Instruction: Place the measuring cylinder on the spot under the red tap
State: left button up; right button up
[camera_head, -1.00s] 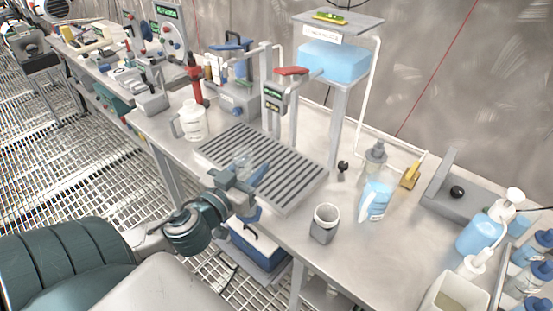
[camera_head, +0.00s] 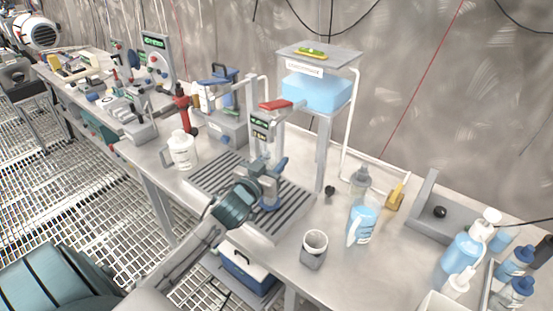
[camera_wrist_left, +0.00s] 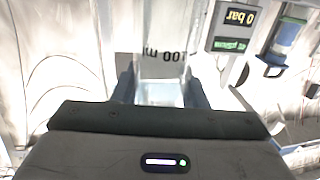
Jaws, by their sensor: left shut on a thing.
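The measuring cylinder (camera_head: 258,166) is clear, with a blue foot (camera_head: 270,205). My left gripper (camera_head: 271,179) is shut around it and holds it roughly upright over the slatted drain tray (camera_head: 212,177). In the left wrist view the clear cylinder (camera_wrist_left: 168,68) with "100 ml" print stands between the two fingers (camera_wrist_left: 160,92). The red tap (camera_head: 276,104) has a red lever on a grey post with a small display, just behind and above the cylinder. I cannot tell whether the foot touches the slats. The spot under the tap is hidden by gripper and cylinder.
A white jug (camera_head: 182,151) stands left of the tray. A grey-white cup (camera_head: 314,249), a blue wash bottle (camera_head: 361,222) and a yellow-handled valve (camera_head: 396,196) are to the right. A blue tank (camera_head: 317,92) stands on a raised shelf behind. The tray's front right is clear.

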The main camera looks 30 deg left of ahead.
pick_arm(q)
jog(key=shift+w+r, duration=0.2)
jog(key=shift+w, duration=0.7)
jog(key=shift+w+f+p, duration=0.1)
jog(key=shift+f+p, duration=0.25)
jog(key=shift+f, duration=0.6)
pick_arm(e)
jog(key=shift+s+d+r, duration=0.35)
jog(key=shift+r, duration=0.15)
pick_arm(q)
jog(key=shift+f, duration=0.1)
pick_arm(e)
jog(key=shift+f, duration=0.1)
pick_arm(q)
jog(key=o, duration=1.3)
jog(key=shift+w+f, duration=0.1)
pick_arm(e)
jog(key=shift+w+d, duration=0.1)
jog(key=shift+w, duration=0.05)
